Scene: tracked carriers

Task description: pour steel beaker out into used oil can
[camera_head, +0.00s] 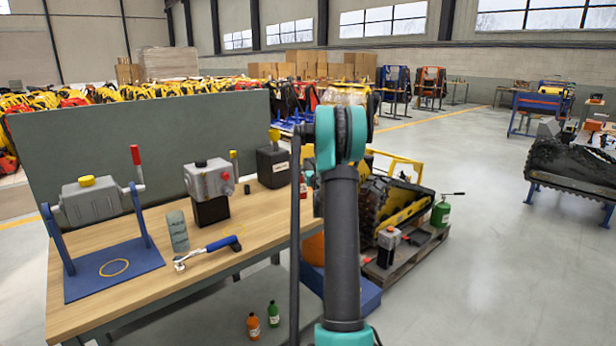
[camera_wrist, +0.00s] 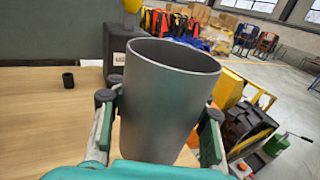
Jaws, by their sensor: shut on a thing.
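The steel beaker (camera_wrist: 168,95) is a plain grey, slightly tapered cup. It fills the middle of the wrist view, nearly upright, mouth up. My gripper (camera_wrist: 160,108) is shut on it, one finger on each side. Its contents cannot be seen. In the head view my arm hides the gripper and beaker. A black can with a pale label and yellow top (camera_head: 272,166), likely the used oil can, stands at the bench's right end. In the wrist view this can (camera_wrist: 116,62) is behind and left of the beaker, partly hidden by it. The label is not readable.
The wooden bench (camera_head: 120,312) also bears a grey tank on a blue stand (camera_head: 90,200), a grey gearbox-like unit (camera_head: 209,180), a glass jar (camera_head: 177,231) and a blue-handled tool (camera_head: 220,244). A small black cylinder (camera_wrist: 68,80) stands left of the beaker. A grey panel (camera_head: 130,130) backs the bench.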

